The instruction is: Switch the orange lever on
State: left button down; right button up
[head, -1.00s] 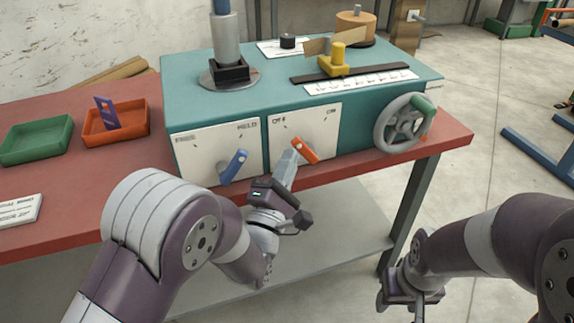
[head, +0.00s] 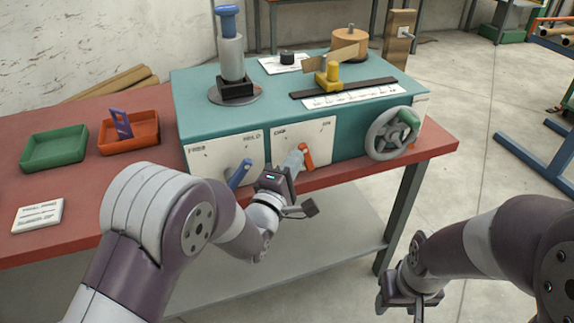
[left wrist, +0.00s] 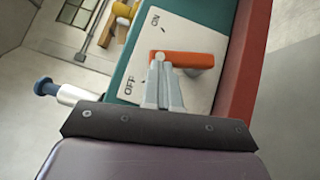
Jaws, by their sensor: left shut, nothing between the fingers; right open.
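The orange lever (head: 307,157) is on the white OFF/ON plate (head: 285,139) on the front of the teal machine. Its handle points down in the head view, slightly to the right. In the left wrist view the lever (left wrist: 190,60) points away from both labels, roughly midway between their directions. My left gripper (head: 297,156) is shut and empty, its tips close beside the lever's pivot end. The fingertips (left wrist: 158,66) overlap the lever's edge in the left wrist view; I cannot tell whether they press on it. My right gripper (head: 411,305) is open and empty, low and away from the machine.
A blue lever (head: 239,174) sits just left on the FREE/HOLD plate (head: 217,155). A grey handwheel (head: 390,133) is to the right. Green (head: 54,148) and orange (head: 129,134) trays and a white card (head: 38,215) lie on the red bench (head: 100,185).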

aim_at(306, 150)
pick_arm(q)
jog(key=d+r+m+g+p, duration=0.1)
jog(key=m+p, duration=0.1)
jog(key=p, duration=0.1)
jog(key=w+d+r+m+g+y+p, duration=0.1)
jog(key=g+p, duration=0.1)
jog(key=p, duration=0.2)
jog(key=shift+w+d+r+m+g+y, duration=0.1)
jog(key=shift+d+r+m+g+y, duration=0.2)
jog(key=shift+m, duration=0.1)
jog(key=shift+w+d+f+m+g+y+p, duration=0.15)
jog(key=shift+w+d+m+g+y+p, duration=0.1)
jog(key=shift+d+m+g+y+p, duration=0.25)
jog(key=shift+w+d+f+m+g+y+p, duration=0.1)
jog(key=shift+w+d+m+g+y+p, duration=0.15)
jog(key=shift+d+p, duration=0.3)
jog(key=shift+r, duration=0.15)
